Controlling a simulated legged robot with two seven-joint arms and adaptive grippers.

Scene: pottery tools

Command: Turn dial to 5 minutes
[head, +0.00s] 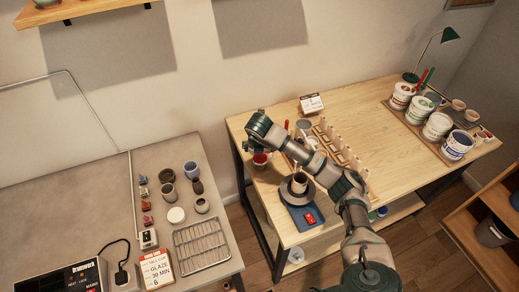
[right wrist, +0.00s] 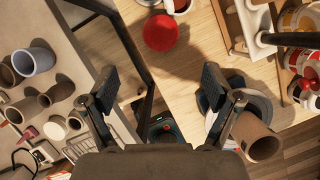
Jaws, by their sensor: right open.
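A round red thing (right wrist: 160,33) lies on the wooden table ahead of my right gripper (right wrist: 160,84). It also shows in the head view (head: 260,158), just below the gripper. It may be the dial, but no markings can be read on it. My right gripper is open and empty, its two fingers spread wide above the table's left edge and apart from the red thing. In the head view it is partly hidden behind its own wrist. My left gripper is not in view.
A brown cup (right wrist: 259,138) stands on a grey round stand near the right finger. The wooden table (head: 384,128) carries a wooden rack and several tubs (head: 458,146). A grey table (head: 92,211) at left holds pots, a wire rack (head: 202,246) and a black device (head: 62,280).

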